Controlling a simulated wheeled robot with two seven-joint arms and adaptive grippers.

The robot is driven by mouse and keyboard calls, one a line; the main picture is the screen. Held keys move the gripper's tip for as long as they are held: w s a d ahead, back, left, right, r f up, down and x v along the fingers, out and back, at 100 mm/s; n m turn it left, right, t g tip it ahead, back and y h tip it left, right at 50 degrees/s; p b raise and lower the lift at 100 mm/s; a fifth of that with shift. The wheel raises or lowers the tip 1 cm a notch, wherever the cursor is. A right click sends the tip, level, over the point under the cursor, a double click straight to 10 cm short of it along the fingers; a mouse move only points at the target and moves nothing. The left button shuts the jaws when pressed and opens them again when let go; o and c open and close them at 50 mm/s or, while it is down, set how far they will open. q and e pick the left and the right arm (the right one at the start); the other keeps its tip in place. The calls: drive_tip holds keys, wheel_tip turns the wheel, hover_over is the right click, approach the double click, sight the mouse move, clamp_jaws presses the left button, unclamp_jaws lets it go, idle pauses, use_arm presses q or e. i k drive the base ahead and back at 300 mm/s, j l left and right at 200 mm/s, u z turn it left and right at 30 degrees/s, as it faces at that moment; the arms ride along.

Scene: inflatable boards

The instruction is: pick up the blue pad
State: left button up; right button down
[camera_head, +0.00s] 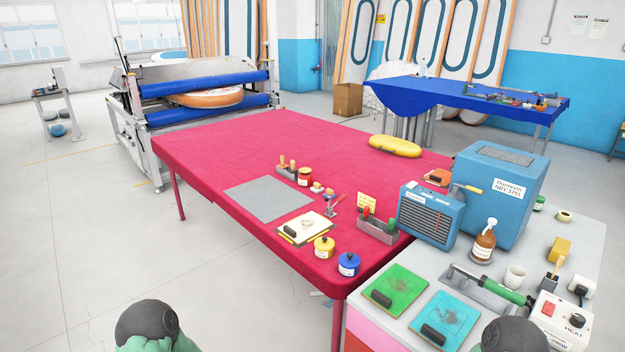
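A narrow strip of bench shows between the two pads. Neither of my grippers is in view. Only dark rounded parts of my own arms show at the bottom edge, one at lower left and one just right of the blue pad's near side.
A soldering-type tool with a green handle (508,291), a white cup (515,276), a brown bottle (484,243) and a white heat control box (560,318) stand right of or behind the pad. Blue machines (505,190) stand farther back. A red table (215,150) adjoins on the left.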

sight(329, 193)
drive_tip(key=i+j+u, duration=0.6)
drive_tip(key=i, duration=0.3)
drive_tip(key=i+j+u, duration=0.35)
drive_tip(key=i, duration=0.15)
drive_tip(key=i+u, duration=0.3)
drive_tip(key=i, duration=0.2)
drive_tip(key=i+z, duration=0.35)
drive_tip(key=i+j+z, duration=0.2)
drive_tip(key=i+z, duration=0.15)
drive_tip(key=i+j+z, duration=0.35)
drive_tip(key=i+l, duration=0.05)
drive_tip(key=i, duration=0.05)
